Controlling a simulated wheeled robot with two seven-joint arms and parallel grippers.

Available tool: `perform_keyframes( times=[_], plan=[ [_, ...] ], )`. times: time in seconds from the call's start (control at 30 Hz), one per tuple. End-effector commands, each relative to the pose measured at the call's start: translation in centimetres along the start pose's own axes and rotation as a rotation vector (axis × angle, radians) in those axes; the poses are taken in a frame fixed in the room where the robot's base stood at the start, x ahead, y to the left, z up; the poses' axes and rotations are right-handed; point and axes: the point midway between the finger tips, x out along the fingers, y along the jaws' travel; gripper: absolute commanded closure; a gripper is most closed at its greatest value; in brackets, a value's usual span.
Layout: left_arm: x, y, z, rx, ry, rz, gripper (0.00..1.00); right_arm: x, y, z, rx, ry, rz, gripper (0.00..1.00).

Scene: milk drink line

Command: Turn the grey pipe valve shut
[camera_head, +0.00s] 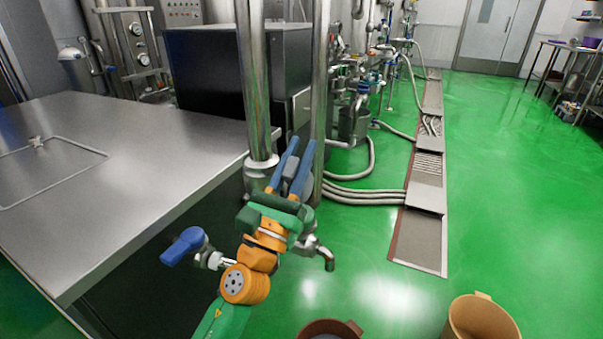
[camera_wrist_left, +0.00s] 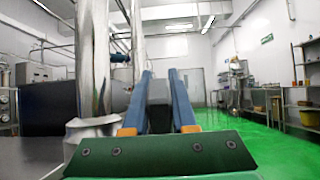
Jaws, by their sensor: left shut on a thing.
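The grey pipe valve's handle (camera_head: 289,167) shows as a dark grey piece between the blue fingers of my left gripper (camera_head: 299,147). In the left wrist view the grey handle (camera_wrist_left: 160,92) sits between the two fingers of the left gripper (camera_wrist_left: 162,76). The left gripper is shut on it, by the upright steel pipes. A steel spout (camera_head: 325,258) pointing down shows just right of my left wrist; my wrist hides most of the valve body. My right gripper is in neither view.
A blue-handled valve (camera_head: 183,246) sticks out left of my arm, beside the steel table (camera_head: 110,150). Two upright steel pipes (camera_head: 254,80) stand behind my gripper. A brown bucket (camera_head: 330,325) and a tan bucket (camera_head: 482,318) stand on the green floor, which is open at right.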

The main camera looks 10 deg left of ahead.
Motion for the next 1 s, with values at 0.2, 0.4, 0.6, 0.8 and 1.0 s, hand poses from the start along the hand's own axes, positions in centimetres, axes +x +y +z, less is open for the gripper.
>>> perform_keyframes(
  times=[0.2,0.4,0.6,0.8,1.0],
  plan=[
    [-0.1,0.0,0.0,-0.001,-0.016,0.0,1.0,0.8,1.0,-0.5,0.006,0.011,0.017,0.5],
    [-0.1,0.0,0.0,-0.001,-0.016,0.0,1.0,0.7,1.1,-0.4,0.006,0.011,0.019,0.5],
    [-0.1,0.0,0.1,-0.001,-0.016,0.0,0.45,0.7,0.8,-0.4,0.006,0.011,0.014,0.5],
    [-0.1,0.0,0.1,0.0,-0.016,0.0,0.45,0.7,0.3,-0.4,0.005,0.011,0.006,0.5],
    [-1.9,0.0,-0.3,0.0,-0.013,0.0,0.45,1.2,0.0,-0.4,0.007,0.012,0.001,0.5]
  ],
)
